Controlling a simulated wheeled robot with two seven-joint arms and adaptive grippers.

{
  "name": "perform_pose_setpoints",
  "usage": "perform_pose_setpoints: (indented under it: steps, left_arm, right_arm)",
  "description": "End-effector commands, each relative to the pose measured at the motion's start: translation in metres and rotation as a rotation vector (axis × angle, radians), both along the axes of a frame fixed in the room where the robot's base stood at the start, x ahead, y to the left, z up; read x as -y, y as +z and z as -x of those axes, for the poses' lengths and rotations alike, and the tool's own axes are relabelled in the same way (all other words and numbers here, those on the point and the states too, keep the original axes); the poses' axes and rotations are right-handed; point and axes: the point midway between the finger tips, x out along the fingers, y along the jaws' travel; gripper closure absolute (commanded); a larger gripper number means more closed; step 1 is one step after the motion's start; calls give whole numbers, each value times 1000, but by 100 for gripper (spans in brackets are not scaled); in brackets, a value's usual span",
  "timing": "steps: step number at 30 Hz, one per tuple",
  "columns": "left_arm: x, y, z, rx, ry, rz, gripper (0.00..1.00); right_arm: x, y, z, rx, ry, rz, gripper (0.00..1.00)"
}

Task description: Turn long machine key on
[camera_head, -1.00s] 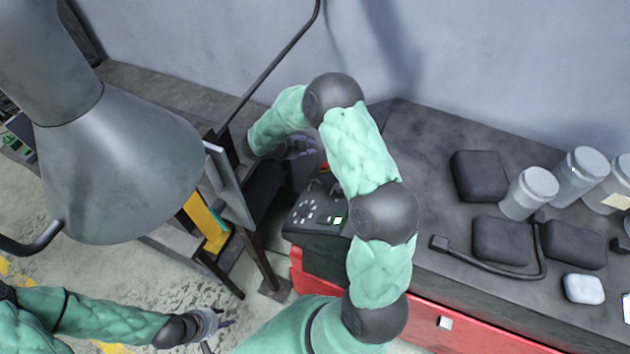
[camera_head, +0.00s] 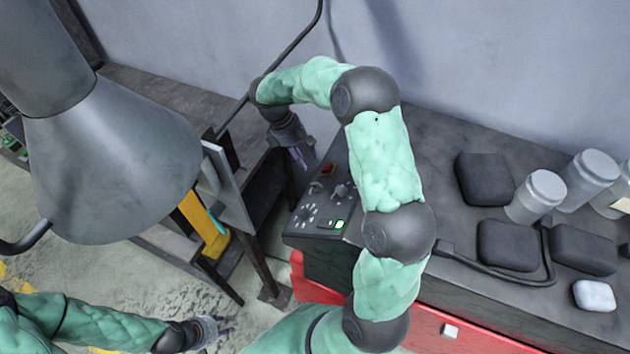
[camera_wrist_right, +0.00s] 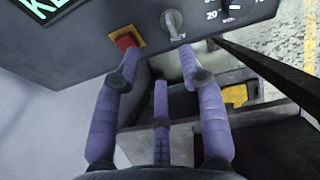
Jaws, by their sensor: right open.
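The grey machine key (camera_wrist_right: 172,24) stands out of the dark control panel in the right wrist view. In the head view the right gripper (camera_head: 303,158) hangs off the panel's far left edge. My left gripper (camera_head: 212,328) is low at the left, away from the panel; its opening is unclear.
A red button on a yellow plate (camera_wrist_right: 126,41) sits beside the key, and a dial (camera_wrist_right: 235,6) on the other side. Dark blocks (camera_head: 507,245), grey canisters (camera_head: 536,196) and a cable crowd the bench at right.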

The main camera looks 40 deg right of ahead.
Motion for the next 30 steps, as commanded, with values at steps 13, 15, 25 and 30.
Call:
perform_pose_setpoints:
  steps: [13,15,25,30]
  left_arm:
    - [0,-2,0,0,0,0,60]
    - [0,-3,0,0,0,0,60]
    - [0,-3,0,0,0,0,60]
    - [0,-3,0,0,0,0,60]
  right_arm:
    - [-3,-21,10,32,-167,1,59]
    - [-1,-32,14,33,-167,2,59]
    - [9,-81,31,34,-164,1,59]
    - [11,-92,35,36,-164,2,59]
